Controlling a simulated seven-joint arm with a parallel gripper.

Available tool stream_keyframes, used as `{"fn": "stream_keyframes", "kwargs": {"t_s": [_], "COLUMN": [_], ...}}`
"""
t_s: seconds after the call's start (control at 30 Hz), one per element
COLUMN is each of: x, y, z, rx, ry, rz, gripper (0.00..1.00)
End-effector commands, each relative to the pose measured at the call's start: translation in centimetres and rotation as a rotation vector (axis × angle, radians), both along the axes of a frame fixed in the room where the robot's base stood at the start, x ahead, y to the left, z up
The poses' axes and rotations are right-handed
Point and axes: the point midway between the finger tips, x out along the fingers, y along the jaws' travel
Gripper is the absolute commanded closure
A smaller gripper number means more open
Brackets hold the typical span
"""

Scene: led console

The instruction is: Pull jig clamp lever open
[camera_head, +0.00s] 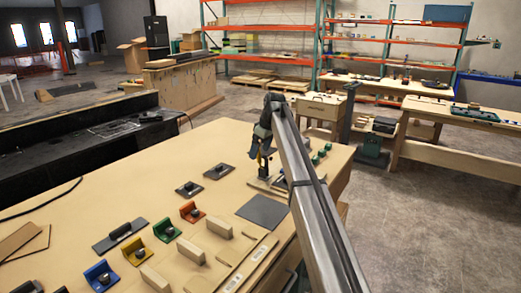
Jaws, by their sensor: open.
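My gripper (264,158) is at the far end of the workbench, pointing down over a small jig on a light base plate (260,185). The gripper looks dark with a yellowish part low down, and its fingers are too small to make out clearly. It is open. The jig's clamp lever cannot be told apart from the gripper in front of it. Whether the fingers touch the lever cannot be seen. My arm hides the area to the right of the jig.
A grey flat pad (263,211) lies just in front of the jig. Coloured brackets with knobs, such as a red one (192,211), and wooden blocks (219,227) stand nearer. Small green pieces (321,153) sit right of my arm.

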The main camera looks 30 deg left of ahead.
Motion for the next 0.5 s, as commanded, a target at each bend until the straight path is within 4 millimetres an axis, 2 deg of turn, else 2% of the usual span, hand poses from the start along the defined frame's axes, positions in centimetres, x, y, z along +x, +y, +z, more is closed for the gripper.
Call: {"fn": "stream_keyframes", "kwargs": {"t_s": [0.5], "x": [0.02], "y": [0.03], "z": [0.42], "rx": [0.001], "ry": [0.0], "rz": [0.0], "gripper": [0.15]}}
